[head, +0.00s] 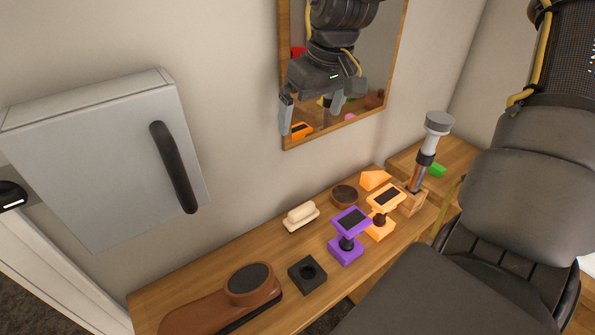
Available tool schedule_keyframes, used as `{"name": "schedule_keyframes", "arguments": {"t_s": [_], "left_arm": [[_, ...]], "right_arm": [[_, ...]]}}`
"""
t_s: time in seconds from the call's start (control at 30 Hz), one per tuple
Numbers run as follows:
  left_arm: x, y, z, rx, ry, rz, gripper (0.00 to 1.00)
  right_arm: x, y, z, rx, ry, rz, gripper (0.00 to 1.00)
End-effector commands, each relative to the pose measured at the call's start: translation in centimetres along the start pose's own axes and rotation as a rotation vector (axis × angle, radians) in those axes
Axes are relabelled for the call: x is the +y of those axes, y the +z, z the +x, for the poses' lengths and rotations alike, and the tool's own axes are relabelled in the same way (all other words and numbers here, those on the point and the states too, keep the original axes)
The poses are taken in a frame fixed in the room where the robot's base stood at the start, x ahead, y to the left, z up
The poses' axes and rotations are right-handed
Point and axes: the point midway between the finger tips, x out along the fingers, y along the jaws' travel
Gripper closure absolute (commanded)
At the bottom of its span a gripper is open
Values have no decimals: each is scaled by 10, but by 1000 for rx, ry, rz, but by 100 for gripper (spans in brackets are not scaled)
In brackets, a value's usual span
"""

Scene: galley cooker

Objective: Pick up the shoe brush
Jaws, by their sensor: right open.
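A long brown object (205,309), which looks like the shoe brush, lies at the near left end of the wooden shelf. It has a raised round end with a dark disc on top and a dark strip along its lower edge. My right gripper (308,120) hangs in front of the mirror, above and beyond the shelf items. It is open and apart from the brush, with nothing visible between its fingers. My left gripper is not in view.
On the shelf (290,252) stand a black square holder (307,275), a purple stand (346,251), an orange stand (380,227), a cream block (300,212) and a brown bowl (344,192). A grey cabinet (95,150) with a black handle (173,168) juts out at left.

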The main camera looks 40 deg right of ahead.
Motion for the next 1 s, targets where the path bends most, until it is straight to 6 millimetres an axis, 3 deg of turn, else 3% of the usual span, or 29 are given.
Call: {"name": "schedule_keyframes", "arguments": {"t_s": [0.03, 0.17, 0.3, 0.5, 0.7, 1.0], "left_arm": [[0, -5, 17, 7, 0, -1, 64], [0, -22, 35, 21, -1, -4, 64], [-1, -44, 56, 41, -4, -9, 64], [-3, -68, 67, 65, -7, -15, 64], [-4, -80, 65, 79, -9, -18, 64], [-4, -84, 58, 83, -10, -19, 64]], "right_arm": [[0, 6, 22, 0, 0, 0, 0], [0, 16, 57, 0, 0, 0, 0], [0, 30, 108, 0, -1, -1, 0], [0, 45, 165, 1, -1, -1, 0], [0, 54, 195, 1, -1, -1, 0], [0, 56, 202, 0, -1, -1, 0]]}}
